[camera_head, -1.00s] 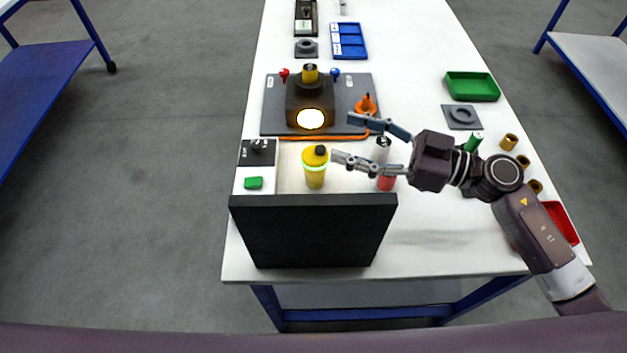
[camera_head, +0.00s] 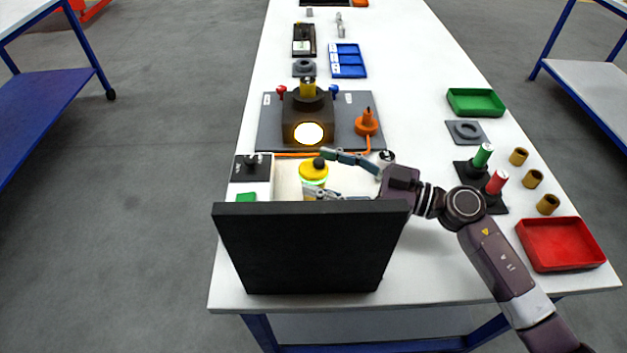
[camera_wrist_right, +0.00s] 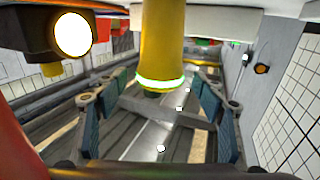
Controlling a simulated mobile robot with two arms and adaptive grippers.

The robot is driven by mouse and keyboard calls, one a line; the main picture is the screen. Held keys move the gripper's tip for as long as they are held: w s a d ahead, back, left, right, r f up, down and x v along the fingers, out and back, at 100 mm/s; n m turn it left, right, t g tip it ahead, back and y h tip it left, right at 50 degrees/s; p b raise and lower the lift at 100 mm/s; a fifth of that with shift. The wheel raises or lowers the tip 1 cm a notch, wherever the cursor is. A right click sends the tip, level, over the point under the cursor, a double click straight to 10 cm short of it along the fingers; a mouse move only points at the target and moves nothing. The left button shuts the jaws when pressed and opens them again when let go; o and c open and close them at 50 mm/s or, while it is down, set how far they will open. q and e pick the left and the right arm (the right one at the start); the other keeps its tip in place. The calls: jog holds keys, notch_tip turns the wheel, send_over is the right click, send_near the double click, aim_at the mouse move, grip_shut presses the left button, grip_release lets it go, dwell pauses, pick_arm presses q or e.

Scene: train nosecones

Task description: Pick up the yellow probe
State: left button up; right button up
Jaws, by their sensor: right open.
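The yellow probe (camera_head: 313,175) is an upright cylinder with a black knob on top and a light green band. It stands behind the black panel, which hides its foot in the head view. My right gripper (camera_head: 319,172) reaches it from the right, with one finger behind the probe and one in front. In the right wrist view the probe (camera_wrist_right: 161,45) with its glowing band stands between the open fingers of my right gripper (camera_wrist_right: 160,92). A gap shows on both sides, and the fingers are not closed on it. My left gripper is not in view.
The black panel (camera_head: 310,250) stands right in front. Behind the probe are a dark block with a lit disc (camera_head: 308,133) and an orange cone-like piece (camera_head: 367,124) with a cable. Red (camera_head: 560,243) and green (camera_head: 476,101) trays lie at the right.

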jog(key=shift+x, duration=1.25)
jog(key=c, duration=1.2)
jog(key=shift+c, duration=0.6)
